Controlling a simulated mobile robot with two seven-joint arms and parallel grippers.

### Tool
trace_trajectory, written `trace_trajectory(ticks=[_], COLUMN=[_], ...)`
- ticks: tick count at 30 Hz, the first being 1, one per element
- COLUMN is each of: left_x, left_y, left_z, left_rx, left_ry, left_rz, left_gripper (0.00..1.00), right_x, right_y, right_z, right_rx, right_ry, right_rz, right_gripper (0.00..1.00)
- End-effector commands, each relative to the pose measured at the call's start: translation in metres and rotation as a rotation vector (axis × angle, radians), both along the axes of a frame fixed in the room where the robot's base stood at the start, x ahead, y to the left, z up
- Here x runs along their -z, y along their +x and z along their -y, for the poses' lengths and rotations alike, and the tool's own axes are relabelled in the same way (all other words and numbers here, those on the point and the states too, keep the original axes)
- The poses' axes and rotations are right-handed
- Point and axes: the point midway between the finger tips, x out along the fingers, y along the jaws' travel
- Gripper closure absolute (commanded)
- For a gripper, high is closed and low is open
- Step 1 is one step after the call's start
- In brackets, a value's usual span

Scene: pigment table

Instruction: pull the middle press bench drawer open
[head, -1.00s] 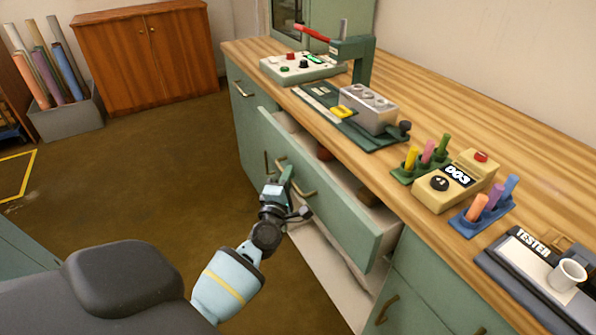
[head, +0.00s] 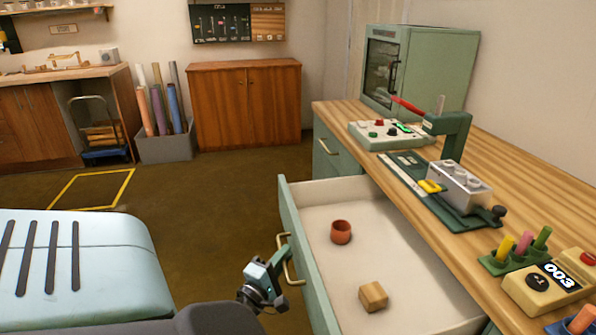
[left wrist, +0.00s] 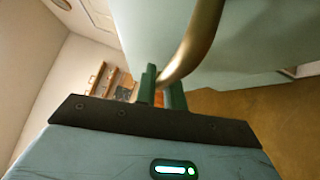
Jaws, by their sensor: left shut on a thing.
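The middle press bench drawer (head: 375,222) stands wide open in the head view, its pale inside showing. A small red-brown cup (head: 341,232) and a wooden block (head: 373,296) lie in it. My left gripper (head: 283,246) is at the outer face of the drawer front, shut on the brass drawer handle (head: 288,268). In the left wrist view the handle (left wrist: 192,45) passes between the green fingers (left wrist: 162,88). My right gripper is not in view.
The wooden bench top (head: 480,150) carries a lever press (head: 447,140), a control box (head: 385,134), a marker holder (head: 515,260) and a yellow counter (head: 550,285). Open brown floor (head: 200,200) lies left of the drawer. A wooden cabinet (head: 245,105) stands at the back.

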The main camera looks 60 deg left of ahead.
Motion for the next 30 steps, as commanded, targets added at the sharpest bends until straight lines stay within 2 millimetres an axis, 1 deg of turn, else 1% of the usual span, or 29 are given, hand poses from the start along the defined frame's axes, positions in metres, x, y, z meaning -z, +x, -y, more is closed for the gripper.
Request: trace_trajectory(ticks=[5,14,15,19,20,27,30], left_x=[0.0008,0.0008,0.0008,0.0006,0.0006,0.0004,0.0016], left_y=[-0.0053,-0.0053,-0.0053,-0.0051,-0.0051,-0.0053,-0.0094], left_z=[-0.0016,-0.0017,-0.0017,-0.0017,-0.0017,-0.0018,-0.0001], left_rx=[0.000,0.000,0.000,0.000,0.000,0.000,0.000], left_ry=[-0.001,-0.001,-0.001,0.000,0.000,0.000,-0.001], left_rz=[-0.002,-0.002,-0.002,-0.001,-0.001,-0.001,-0.002], left_gripper=[1.00,1.00,0.87,0.70,0.68,0.68,0.68], right_x=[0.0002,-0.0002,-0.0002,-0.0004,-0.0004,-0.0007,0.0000], right_y=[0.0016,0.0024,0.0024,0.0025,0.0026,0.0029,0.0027], right_z=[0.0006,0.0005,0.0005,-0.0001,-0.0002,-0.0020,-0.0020], right_rx=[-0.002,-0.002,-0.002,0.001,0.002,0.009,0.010], right_ry=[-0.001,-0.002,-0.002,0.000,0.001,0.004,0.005], right_rz=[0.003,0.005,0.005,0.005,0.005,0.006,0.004], right_gripper=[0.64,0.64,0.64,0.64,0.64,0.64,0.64])
